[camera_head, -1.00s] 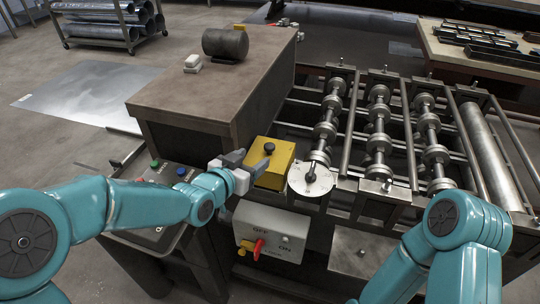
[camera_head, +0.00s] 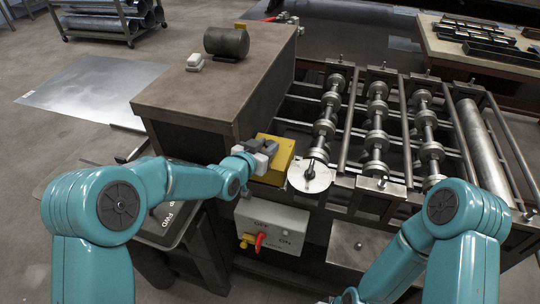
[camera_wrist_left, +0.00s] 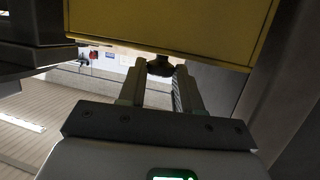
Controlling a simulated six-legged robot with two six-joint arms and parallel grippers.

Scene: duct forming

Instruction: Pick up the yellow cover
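The yellow cover (camera_head: 283,157) is a box on the machine, at the right of the brown-topped cabinet. In the left wrist view the yellow cover (camera_wrist_left: 170,22) fills the top, with its dark round knob (camera_wrist_left: 160,66) at its lower edge. My left gripper (camera_head: 264,148) is at the cover's top and hides the knob in the head view. In the left wrist view the left gripper's fingers (camera_wrist_left: 160,74) stand apart, one on each side of the knob; I cannot see firm contact. My right arm is at the lower right; its gripper is out of view.
A white dial disc (camera_head: 309,177) with a handle is just right of the cover, beside the roller rows (camera_head: 376,130). The cabinet top (camera_head: 215,90) holds a dark cylinder (camera_head: 227,42). A grey switch box (camera_head: 271,228) with a red handle is below.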

